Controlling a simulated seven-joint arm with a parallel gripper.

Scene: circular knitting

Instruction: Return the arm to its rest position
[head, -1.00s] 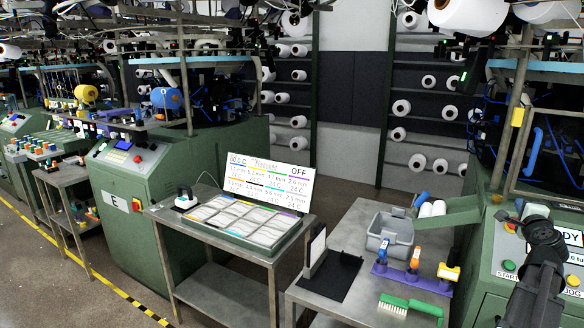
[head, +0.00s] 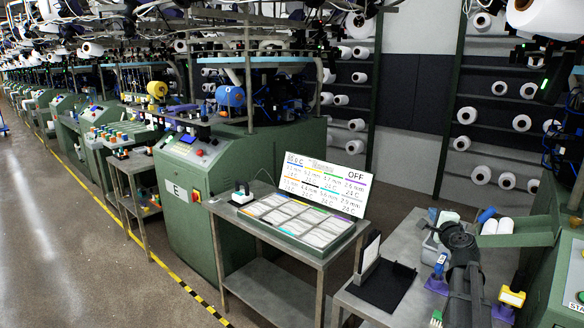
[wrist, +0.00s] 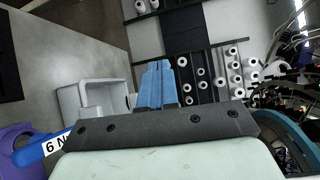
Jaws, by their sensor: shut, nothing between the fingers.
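My gripper (wrist: 157,88) shows in the wrist view as two blue fingers pressed together, with nothing between them. It is clear of the things around it there. In the head view my dark arm rises at the lower right, in front of the right table (head: 408,242), and I cannot make out the fingers. A grey bin (wrist: 68,100) lies left of the fingers in the wrist view. A blue-handled tool marked "6 N" (wrist: 45,148) and a purple holder (wrist: 14,140) are at the lower left there.
In the head view, a black stand (head: 385,285) and a yellow-topped tool (head: 512,297) flank my arm. A table with a sectioned tray (head: 318,254) and a sign (head: 325,183) stands left. Machine E (head: 182,220) is further left; open floor (head: 70,240) lies beyond.

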